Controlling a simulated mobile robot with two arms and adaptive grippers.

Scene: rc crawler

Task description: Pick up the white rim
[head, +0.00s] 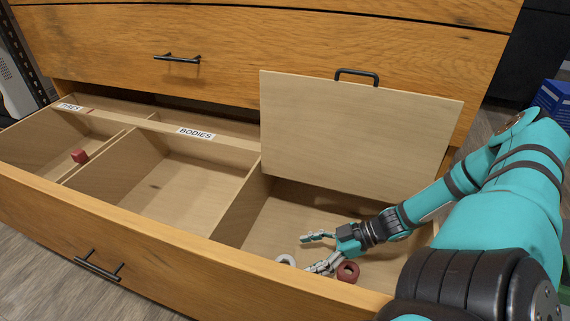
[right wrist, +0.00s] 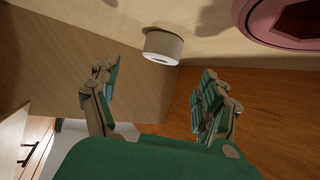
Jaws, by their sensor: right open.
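The white rim (head: 286,260) lies on the floor of the drawer's right compartment, near the front wall. In the right wrist view the white rim (right wrist: 162,46) is a short cylinder with a hole, beyond and between the spread fingers. My right gripper (head: 309,254) reaches into this compartment from the right. It is open and empty, with its fingertips just right of the rim. In the right wrist view the gripper (right wrist: 157,78) shows a clear gap between its fingers, apart from the rim. My left gripper is not in view.
A red rim-like part (head: 348,272) lies close beside my right gripper. A wooden lid (head: 360,135) stands raised behind the right compartment. The drawer's front wall (head: 180,250) is near. The "BODIES" compartment (head: 165,190) looks empty; a small red piece (head: 80,156) lies in the left compartment.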

